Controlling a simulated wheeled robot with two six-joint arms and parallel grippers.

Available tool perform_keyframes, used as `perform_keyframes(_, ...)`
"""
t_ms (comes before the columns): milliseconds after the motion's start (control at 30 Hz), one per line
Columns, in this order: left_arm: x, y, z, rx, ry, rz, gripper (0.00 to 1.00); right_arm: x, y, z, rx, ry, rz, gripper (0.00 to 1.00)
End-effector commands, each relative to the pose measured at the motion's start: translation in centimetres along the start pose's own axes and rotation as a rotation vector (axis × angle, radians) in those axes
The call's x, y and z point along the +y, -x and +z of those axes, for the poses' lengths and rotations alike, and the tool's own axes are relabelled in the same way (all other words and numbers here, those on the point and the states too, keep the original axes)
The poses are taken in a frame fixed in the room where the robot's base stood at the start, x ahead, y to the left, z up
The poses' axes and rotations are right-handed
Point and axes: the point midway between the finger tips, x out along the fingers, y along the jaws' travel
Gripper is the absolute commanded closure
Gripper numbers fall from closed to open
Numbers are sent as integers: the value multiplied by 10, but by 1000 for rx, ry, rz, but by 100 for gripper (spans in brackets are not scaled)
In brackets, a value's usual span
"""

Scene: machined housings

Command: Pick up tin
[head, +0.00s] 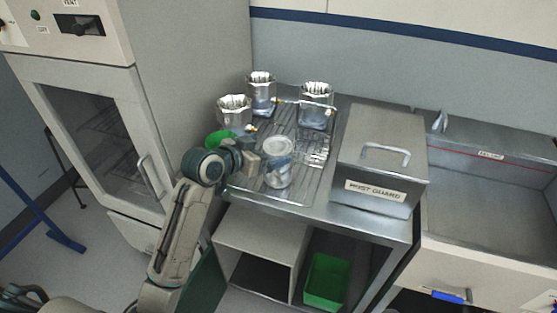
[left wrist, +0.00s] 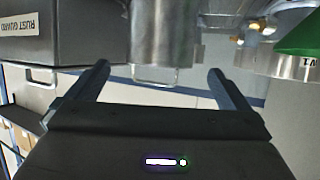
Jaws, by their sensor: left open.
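The tin (head: 277,166), a silver can with a pale round top, stands upright at the near part of the ribbed metal tray (head: 308,195) on the steel cart. My left gripper (head: 254,160) is just left of the tin, at about its height. In the left wrist view, a shiny metal cylinder (left wrist: 165,35), seemingly the tin, shows beyond and between the two spread fingers of my left gripper (left wrist: 158,78). The fingers are open and empty. I see no contact with the tin. My right gripper is not in view.
Several silver cans with crinkled tops (head: 234,108) stand behind the tin. A green cone-shaped thing (head: 219,139) is behind my left gripper, and a clear wire-like holder (head: 316,150) is right of the tin. A lidded metal box (head: 378,160) stands on the cart's right.

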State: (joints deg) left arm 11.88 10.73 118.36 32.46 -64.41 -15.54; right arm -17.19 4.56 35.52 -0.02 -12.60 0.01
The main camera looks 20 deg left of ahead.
Motion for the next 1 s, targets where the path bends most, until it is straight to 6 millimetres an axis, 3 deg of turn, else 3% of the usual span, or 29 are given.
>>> perform_keyframes(233, 1, -19, 0, -2, 3, 2, 0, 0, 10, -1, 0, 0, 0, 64)
perform_keyframes(500, 1, -55, 4, -1, 1, 1, 0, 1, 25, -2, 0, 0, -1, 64)
perform_keyframes(800, 1, -62, 6, 0, -1, -1, 0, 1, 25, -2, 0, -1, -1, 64)
perform_keyframes(833, 1, -62, 6, -1, -1, 0, 2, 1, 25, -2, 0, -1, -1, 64)
perform_keyframes(1000, 1, -61, 6, -1, -1, 0, 35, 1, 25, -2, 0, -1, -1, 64)
